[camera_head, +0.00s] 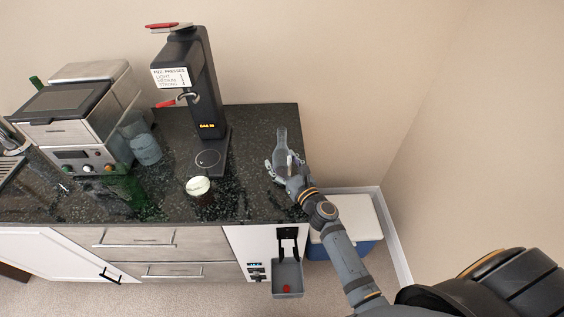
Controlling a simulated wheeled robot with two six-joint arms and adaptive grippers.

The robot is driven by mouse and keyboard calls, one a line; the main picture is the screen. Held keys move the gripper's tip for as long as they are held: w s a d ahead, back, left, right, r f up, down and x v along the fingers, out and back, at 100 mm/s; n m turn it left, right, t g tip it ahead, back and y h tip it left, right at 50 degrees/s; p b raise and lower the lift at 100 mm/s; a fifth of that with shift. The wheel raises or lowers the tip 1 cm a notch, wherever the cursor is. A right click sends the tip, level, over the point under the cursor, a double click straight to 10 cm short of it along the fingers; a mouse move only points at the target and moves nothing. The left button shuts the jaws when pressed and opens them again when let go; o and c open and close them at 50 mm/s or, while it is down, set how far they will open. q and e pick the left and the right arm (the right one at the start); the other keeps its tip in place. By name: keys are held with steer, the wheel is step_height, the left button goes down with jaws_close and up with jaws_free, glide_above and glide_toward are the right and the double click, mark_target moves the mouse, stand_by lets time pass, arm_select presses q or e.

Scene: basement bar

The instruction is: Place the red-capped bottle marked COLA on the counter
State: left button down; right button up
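My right gripper (284,166) is over the right end of the dark counter (250,120). Its fingers are on either side of a clear, pale grey bottle (280,140), which appears upright. Whether the fingers press on the bottle is too small to tell. No red cap shows on this bottle, and no COLA marking can be read. The gripper hides part of its lower body. My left gripper is not in view.
A tall black press (207,85) and a coffee machine (75,120) stand left on the counter. A small red item (286,288) lies in the grey bin (289,268) below.

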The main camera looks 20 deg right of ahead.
steer(key=shift+r, duration=0.15)
steer(key=shift+s, duration=0.25)
steer(key=b+v, duration=0.1)
steer(key=v, duration=0.2)
steer(key=b+v, duration=0.2)
steer(key=v, duration=0.2)
steer(key=b+v, duration=0.1)
steer(key=v, duration=0.2)
steer(key=shift+s+d+f+b, duration=0.1)
steer(key=shift+s+f+b, duration=0.2)
steer(key=shift+s+b, duration=0.05)
steer(key=shift+s+r, duration=0.25)
steer(key=shift+s, duration=0.15)
